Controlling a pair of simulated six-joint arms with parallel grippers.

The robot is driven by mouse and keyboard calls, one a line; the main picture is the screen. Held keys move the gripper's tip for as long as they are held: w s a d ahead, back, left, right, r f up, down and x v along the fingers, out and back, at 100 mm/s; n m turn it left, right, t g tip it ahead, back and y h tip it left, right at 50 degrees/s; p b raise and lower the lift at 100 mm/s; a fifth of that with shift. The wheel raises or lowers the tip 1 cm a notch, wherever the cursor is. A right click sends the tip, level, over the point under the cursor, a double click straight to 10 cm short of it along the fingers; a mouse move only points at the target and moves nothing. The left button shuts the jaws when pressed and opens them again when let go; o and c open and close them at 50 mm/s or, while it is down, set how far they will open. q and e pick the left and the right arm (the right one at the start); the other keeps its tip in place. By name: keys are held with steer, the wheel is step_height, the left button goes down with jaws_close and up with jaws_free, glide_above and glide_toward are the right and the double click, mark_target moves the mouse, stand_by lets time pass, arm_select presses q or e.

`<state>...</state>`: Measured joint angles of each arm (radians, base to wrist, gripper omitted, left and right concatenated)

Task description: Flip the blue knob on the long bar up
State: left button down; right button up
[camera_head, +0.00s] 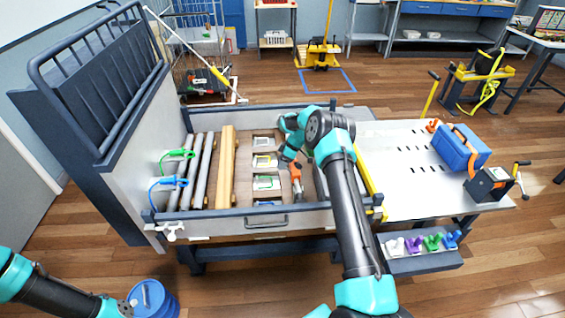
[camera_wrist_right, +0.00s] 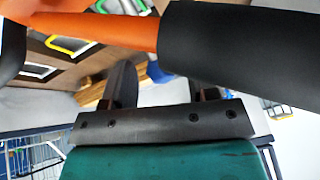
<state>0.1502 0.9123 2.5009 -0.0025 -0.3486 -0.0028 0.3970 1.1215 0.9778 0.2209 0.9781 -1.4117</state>
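A blue knob (camera_head: 451,239) stands at the right end of a row with green, purple and white knobs, on a dark ledge (camera_head: 425,263) at the bench's lower right. It looks small, and its exact tilt cannot be told. My right gripper (camera_head: 291,152) is over the open tray, left of and behind that row, apart from it. In the right wrist view its two fingers (camera_wrist_right: 160,88) stand apart with a gap between them. An orange and black tool (camera_wrist_right: 170,38) crosses in front of the fingertips there. My left arm shows at lower left; its gripper is out of the picture.
The tray holds grey and yellow bars (camera_head: 229,165) and an orange tool (camera_head: 296,184). Blue and green hooks (camera_head: 167,184) hang at the left. A blue box (camera_head: 461,152) and a cranked device (camera_head: 490,185) stand on the right panel (camera_head: 400,185).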

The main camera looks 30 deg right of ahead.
steer(key=shift+r, duration=0.15)
steer(key=v, duration=1.7)
